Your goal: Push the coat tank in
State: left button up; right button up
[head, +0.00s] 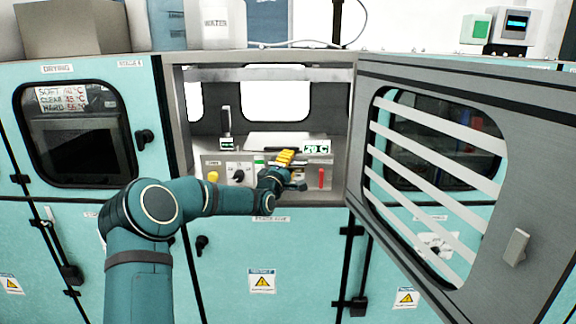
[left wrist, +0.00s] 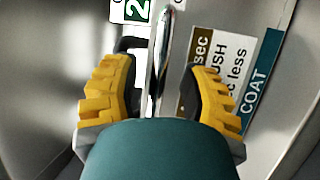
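My left gripper (head: 285,157) reaches into the open cabinet compartment, at its front control panel. In the left wrist view its two yellow fingers (left wrist: 162,90) are spread apart. A thin shiny metal edge (left wrist: 163,50) stands between them; neither finger clearly touches it. A teal label reading COAT (left wrist: 261,88) is on the surface right of the fingers, beside a white label with partly hidden text (left wrist: 225,55). A pale flat-topped block (head: 287,139) lies behind the gripper in the head view. I cannot tell exactly which part is the coat tank. My right gripper is not visible.
The compartment's door (head: 515,190) stands open at the right. A closed drying door (head: 100,75) is at the left.

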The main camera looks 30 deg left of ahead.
pick_arm(q)
jog(key=shift+r, duration=0.1)
jog(key=v, duration=1.2)
jog(key=s+d+f+m+g+h, duration=0.2)
jog(key=d+f+m+g+h, duration=0.15)
jog(key=d+f, duration=0.75)
jog(key=s+d+f+m+g+h, duration=0.25)
jog(key=d+f+m+g, duration=0.2)
jog(key=d+f, duration=0.65)
jog(key=s+d+f+m+g, duration=0.4)
jog(key=s+f, duration=0.4)
jog(key=s, duration=0.3)
jog(key=s+d+f+m+g+h, duration=0.1)
jog(key=s+d+f+m+g, duration=0.4)
jog(key=s+d+f, duration=0.3)
jog(key=s+g, duration=0.1)
jog(key=s, duration=0.3)
jog(key=shift+s+f, duration=0.15)
jog(key=shift+f, duration=0.05)
